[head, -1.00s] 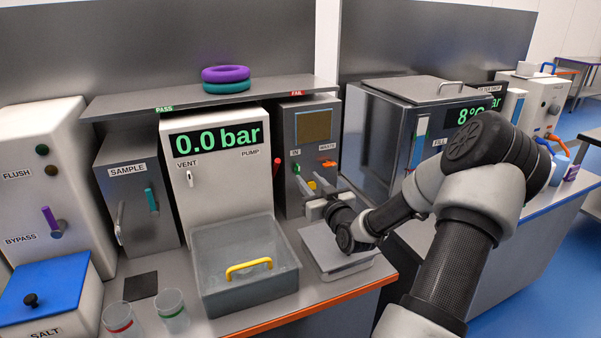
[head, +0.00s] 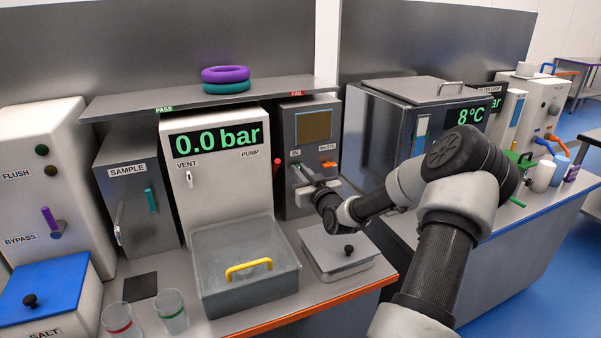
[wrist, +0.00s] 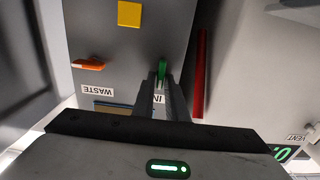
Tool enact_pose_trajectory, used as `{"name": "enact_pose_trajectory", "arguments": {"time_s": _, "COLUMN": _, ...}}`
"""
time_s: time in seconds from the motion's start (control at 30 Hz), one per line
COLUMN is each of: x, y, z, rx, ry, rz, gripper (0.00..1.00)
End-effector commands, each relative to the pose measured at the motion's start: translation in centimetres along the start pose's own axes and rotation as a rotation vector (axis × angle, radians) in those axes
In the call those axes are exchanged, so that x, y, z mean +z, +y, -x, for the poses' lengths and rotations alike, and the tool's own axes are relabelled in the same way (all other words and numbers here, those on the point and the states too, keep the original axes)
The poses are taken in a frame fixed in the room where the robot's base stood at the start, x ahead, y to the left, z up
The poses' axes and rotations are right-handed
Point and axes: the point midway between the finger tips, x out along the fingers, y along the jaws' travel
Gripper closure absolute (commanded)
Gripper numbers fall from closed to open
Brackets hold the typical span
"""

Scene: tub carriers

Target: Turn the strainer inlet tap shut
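The grey unit (head: 308,125) with a small screen carries two taps. The inlet tap is a green handle (wrist: 161,68) above the label IN in the wrist view. It points roughly along the picture's vertical there. My gripper (wrist: 161,80) has its two dark fingertips at the green handle, one on each side. In the head view my gripper (head: 303,173) reaches the unit's front just below the IN label and largely hides the green handle. I cannot tell whether the fingers press on it.
An orange WASTE tap (head: 328,164) sits beside the inlet; it also shows in the wrist view (wrist: 88,65). A lidded grey tub (head: 335,262) and a tub with a yellow handle (head: 247,295) stand below.

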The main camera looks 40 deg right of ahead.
Motion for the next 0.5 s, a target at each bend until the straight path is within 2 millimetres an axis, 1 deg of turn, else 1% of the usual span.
{"name": "enact_pose_trajectory", "arguments": {"time_s": 0.27, "x": 0.03, "y": 0.01, "z": 0.02, "rx": 0.000, "ry": 0.000, "rz": -0.024, "gripper": 1.00}}
{"name": "enact_pose_trajectory", "arguments": {"time_s": 0.5, "x": 0.06, "y": 0.16, "z": 0.02, "rx": 0.000, "ry": 0.000, "rz": -0.138, "gripper": 1.00}}
